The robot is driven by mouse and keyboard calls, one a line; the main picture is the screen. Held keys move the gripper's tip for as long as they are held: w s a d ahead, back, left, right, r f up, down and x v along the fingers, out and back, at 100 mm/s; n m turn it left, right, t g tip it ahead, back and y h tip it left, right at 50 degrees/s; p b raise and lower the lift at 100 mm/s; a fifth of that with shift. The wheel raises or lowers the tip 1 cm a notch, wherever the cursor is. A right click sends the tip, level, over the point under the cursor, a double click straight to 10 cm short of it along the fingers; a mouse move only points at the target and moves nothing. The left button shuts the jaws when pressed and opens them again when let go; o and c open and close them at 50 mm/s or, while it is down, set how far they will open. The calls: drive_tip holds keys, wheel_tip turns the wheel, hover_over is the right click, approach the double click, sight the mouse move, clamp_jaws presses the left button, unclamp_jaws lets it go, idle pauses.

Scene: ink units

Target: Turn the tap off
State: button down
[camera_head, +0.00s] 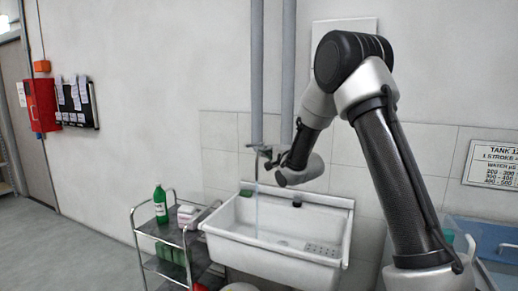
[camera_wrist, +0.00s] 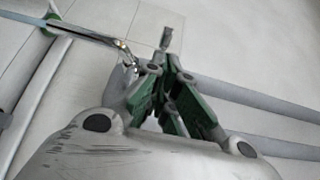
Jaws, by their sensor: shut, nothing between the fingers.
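A metal tap (camera_head: 264,149) is on the wall above a white sink (camera_head: 220,226). A thin bluish stream of water (camera_head: 257,205) falls from its spout into the sink. In the wrist view the tap's chrome spout (camera_wrist: 88,33) reaches in from the upper left. A small grey piece (camera_wrist: 165,38), perhaps its lever, stands just beyond my fingers. My gripper (camera_head: 271,166) is close to the tap, just right of the spout. In the wrist view my gripper (camera_wrist: 172,68) is shut and empty; I cannot tell whether it touches the tap. The tap's body is partly hidden.
A metal trolley (camera_head: 138,232) with a green bottle (camera_head: 160,203) on top stands left of the sink. Two grey pipes (camera_head: 257,70) run up the wall behind the tap. A blue tank (camera_head: 490,240) is at the right. Open floor lies at the left.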

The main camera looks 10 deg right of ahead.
sight(254, 145)
drive_tip(key=x, duration=0.5)
drive_tip(key=shift+w+a, duration=0.1)
drive_tip(key=shift+w, duration=0.25)
